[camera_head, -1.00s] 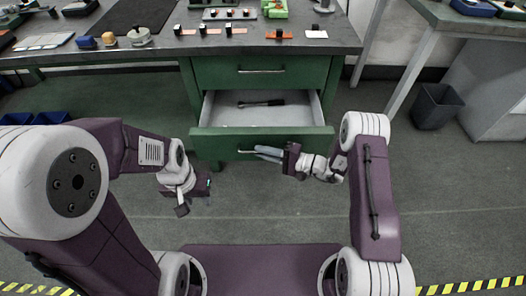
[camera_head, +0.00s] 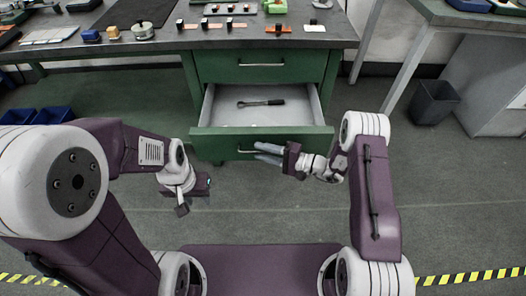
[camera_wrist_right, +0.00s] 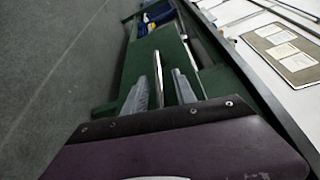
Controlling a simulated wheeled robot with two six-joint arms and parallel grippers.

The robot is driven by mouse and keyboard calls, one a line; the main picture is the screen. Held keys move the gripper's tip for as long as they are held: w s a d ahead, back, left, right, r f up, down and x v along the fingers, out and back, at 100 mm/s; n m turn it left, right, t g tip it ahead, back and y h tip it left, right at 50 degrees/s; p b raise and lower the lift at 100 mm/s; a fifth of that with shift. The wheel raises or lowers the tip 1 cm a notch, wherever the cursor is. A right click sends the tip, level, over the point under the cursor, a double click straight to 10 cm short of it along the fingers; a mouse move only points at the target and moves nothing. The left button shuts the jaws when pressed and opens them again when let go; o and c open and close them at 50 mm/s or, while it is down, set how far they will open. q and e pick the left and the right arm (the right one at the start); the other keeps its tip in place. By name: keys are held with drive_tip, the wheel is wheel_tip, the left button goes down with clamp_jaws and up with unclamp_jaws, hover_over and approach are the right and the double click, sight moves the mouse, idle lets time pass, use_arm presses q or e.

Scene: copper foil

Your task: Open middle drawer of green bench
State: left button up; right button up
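The green bench's middle drawer (camera_head: 225,143) is pulled well out, its pale inside showing in the head view. Its front also shows in the wrist view (camera_wrist_right: 155,55). A dark-handled tool (camera_head: 262,103) lies in it. My right gripper (camera_head: 268,153) is at the drawer front, its fingers close together across the handle (camera_head: 245,151), which they partly hide. In the wrist view the right fingers (camera_wrist_right: 163,88) have a small gap. My left gripper (camera_head: 182,208) hangs in free space left of the drawer; its finger gap is unclear.
The top drawer (camera_head: 260,68) is shut. The bench top (camera_head: 160,45) carries a pot, small blocks and trays. A dark bin (camera_head: 434,102) stands on the right, blue bins (camera_head: 45,115) on the left. The floor before the drawer is clear.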

drive_tip(key=p+v, duration=0.2)
drive_tip(key=v, duration=0.7)
